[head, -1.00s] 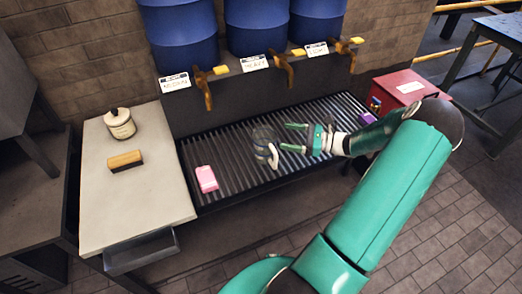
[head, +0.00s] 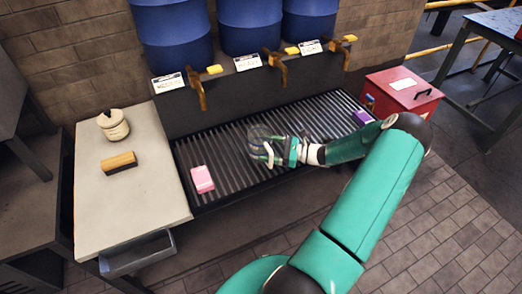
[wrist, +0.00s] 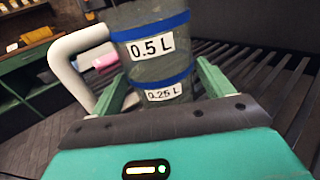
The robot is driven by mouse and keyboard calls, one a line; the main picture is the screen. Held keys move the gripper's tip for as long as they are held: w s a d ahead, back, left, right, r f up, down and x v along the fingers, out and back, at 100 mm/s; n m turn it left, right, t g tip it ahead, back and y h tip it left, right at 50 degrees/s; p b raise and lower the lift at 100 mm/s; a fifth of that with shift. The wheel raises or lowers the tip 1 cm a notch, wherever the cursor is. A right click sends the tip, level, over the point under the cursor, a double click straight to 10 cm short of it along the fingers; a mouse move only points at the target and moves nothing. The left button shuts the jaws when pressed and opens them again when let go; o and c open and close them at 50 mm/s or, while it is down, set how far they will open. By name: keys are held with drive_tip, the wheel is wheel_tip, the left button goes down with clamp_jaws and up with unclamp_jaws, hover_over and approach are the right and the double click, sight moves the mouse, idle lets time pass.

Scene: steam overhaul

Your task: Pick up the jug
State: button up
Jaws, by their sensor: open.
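The jug (wrist: 150,55) is a clear measure with blue bands, 0.5 L and 0.25 L labels, and a white handle (wrist: 72,60) on its left in the wrist view. In the head view the jug (head: 259,136) stands on the slatted grate and is partly hidden by my gripper. My gripper (head: 270,152) is open and low over the grate. Its fingers (wrist: 166,92) are on either side of the jug's lower part in the wrist view, with the handle outside the left finger. I cannot tell whether they touch the jug.
The slatted grate (head: 232,183) runs below several brass taps and blue barrels (head: 252,27). A pink block (head: 202,179) lies left on it, a purple block (head: 362,117) right. A red box (head: 402,92) stands right. The pale bench (head: 130,205) holds a pot (head: 113,125) and brush (head: 119,162).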

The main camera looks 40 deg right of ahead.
drive_tip(key=shift+x, duration=1.2)
drive_tip(key=c, duration=0.7)
drive_tip(key=shift+c, duration=0.2)
